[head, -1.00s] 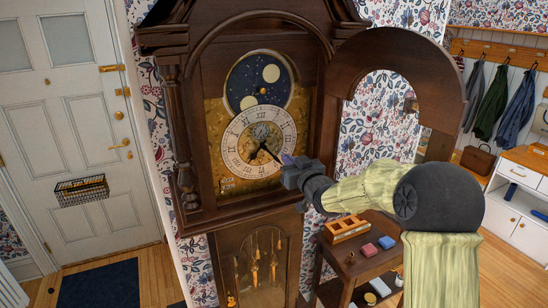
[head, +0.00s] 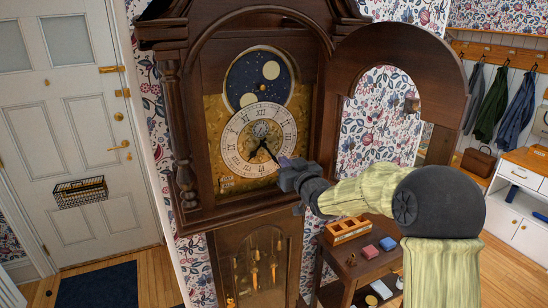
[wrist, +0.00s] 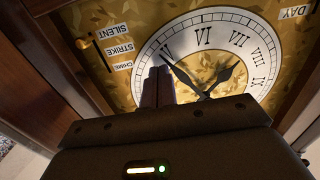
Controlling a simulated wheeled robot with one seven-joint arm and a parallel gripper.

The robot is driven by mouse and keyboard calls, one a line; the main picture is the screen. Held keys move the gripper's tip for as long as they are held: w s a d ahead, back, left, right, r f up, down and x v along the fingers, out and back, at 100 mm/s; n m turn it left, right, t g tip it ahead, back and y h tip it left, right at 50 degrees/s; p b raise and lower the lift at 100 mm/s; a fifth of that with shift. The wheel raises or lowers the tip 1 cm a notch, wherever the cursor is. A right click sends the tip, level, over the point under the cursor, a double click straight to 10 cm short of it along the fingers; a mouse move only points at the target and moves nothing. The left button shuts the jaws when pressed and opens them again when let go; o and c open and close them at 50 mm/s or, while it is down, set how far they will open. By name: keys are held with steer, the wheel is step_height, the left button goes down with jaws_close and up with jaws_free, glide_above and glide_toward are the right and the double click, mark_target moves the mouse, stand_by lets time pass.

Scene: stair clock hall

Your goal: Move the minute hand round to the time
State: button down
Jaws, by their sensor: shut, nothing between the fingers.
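The clock's round white dial (head: 230,157) with Roman numerals faces me in the open case. Its dark minute hand (head: 271,154) points to the lower right; in the wrist view the minute hand (wrist: 184,77) reaches close to the V. The shorter hour hand (wrist: 226,74) points between VII and VIII. My gripper (head: 284,162) is at the dial's lower right edge. In the wrist view my gripper (wrist: 158,72) is shut and empty, its fingertips beside the minute hand's tip, on the IIII side. I cannot tell whether they touch it.
The arched clock door (head: 440,65) stands open to the right, close to my arm. A strike/silent/chime lever plate (wrist: 117,48) lies beside the dial. Below right, a small table (head: 370,266) holds a wooden tray (head: 346,238) and small boxes. A white front door (head: 85,130) is at left.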

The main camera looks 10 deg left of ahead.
steer(key=shift+s+a+f+b, duration=0.3)
steer(key=shift+a+f+b, duration=0.2)
steer(key=shift+b, duration=0.45)
steer(key=shift+s, duration=0.1)
steer(key=shift+s+a+f+b, duration=0.35)
steer(key=shift+a+b, duration=0.15)
steer(key=shift+b, duration=0.4)
steer(key=shift+a+f+b, duration=0.15)
steer(key=shift+a+b, duration=0.05)
steer(key=shift+b, duration=0.15)
steer(key=shift+s+a+b, duration=0.3)
steer(key=shift+a+b, duration=0.05)
steer(key=shift+b, duration=0.1)
steer(key=shift+f, duration=0.1)
